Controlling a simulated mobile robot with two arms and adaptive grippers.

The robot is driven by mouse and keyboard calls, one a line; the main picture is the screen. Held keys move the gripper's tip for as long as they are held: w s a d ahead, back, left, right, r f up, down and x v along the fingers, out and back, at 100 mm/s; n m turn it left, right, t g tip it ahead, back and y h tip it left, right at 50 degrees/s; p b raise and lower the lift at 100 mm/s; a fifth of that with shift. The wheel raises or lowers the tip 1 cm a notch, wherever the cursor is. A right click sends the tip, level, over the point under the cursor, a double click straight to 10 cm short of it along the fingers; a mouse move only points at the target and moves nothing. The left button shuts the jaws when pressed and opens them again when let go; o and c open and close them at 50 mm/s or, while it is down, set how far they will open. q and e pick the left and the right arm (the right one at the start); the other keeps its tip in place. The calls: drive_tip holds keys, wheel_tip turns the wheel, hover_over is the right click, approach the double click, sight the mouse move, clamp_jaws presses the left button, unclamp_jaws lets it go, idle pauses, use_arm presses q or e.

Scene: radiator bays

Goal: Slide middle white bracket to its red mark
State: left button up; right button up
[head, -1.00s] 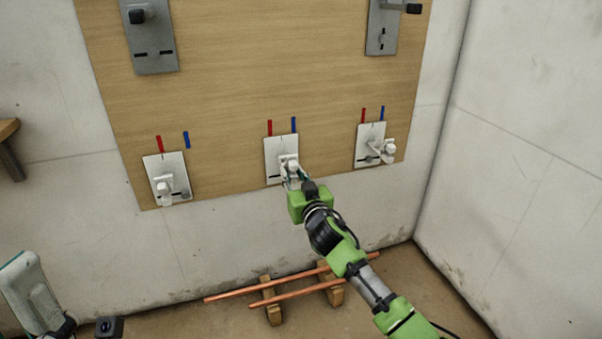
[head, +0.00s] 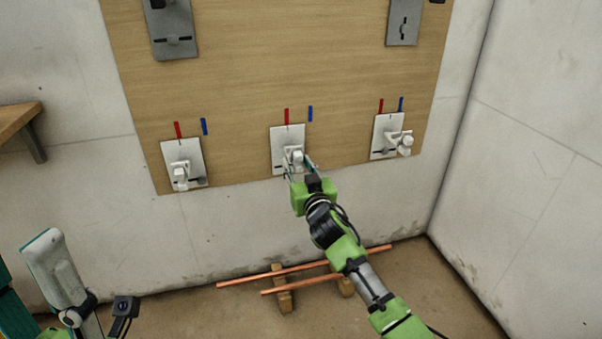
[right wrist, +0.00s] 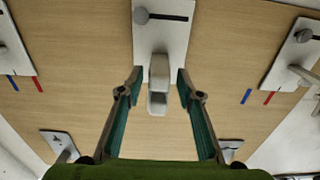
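The middle white bracket (head: 280,158) is a white plate with a knob and arm low on the wooden board. Its top notch stands about under its red mark (head: 286,116), with the blue mark (head: 310,113) to the right. My right gripper (head: 299,163) is at the arm. In the right wrist view its fingers (right wrist: 160,82) are open, one on each side of the bracket's arm (right wrist: 159,70), with gaps on both sides. The middle marks are hidden in that view. My left gripper (head: 22,250) is partly in view at the lower left, fingers apart and empty.
Left (head: 184,163) and right (head: 387,137) white brackets flank the middle one. Grey brackets (head: 172,35) are higher on the board (head: 250,70). Copper pipes (head: 305,267) lie on wooden blocks on the floor. A shelf (head: 18,118) juts from the left wall.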

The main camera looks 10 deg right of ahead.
drive_tip(key=s, duration=1.1)
drive_tip(key=shift+s+d, duration=0.2)
drive_tip(key=shift+s, duration=0.2)
